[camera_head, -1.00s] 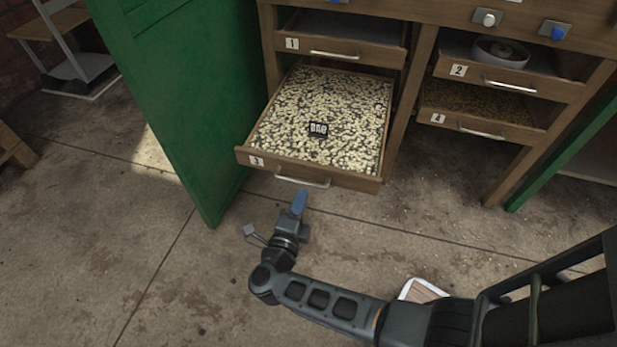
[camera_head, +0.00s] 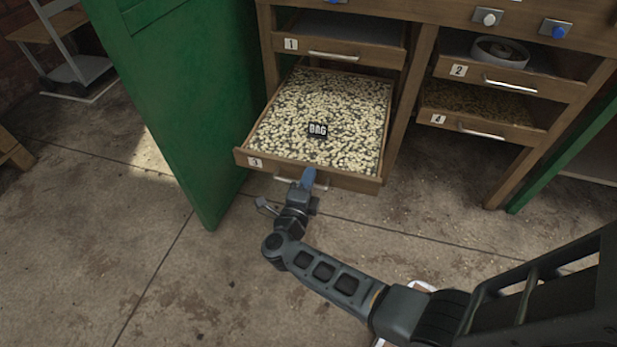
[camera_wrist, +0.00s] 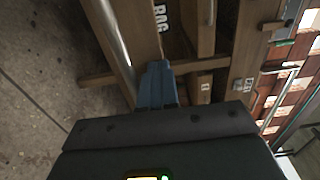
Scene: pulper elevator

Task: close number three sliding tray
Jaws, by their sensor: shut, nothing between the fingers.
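The number three tray (camera_head: 258,158) is a wooden drawer full of pale beans, pulled well out of the cabinet's left column below tray 1. In the wrist view the blue fingers (camera_wrist: 156,84) are together, with the tray's wooden front and handle (camera_wrist: 112,32) close by.
Tray 1 (camera_head: 375,56) sits above. Tray 2 (camera_head: 555,88) and tray 4 (camera_head: 500,132) are in the right column. A green door (camera_head: 170,100) stands open just left of tray three.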

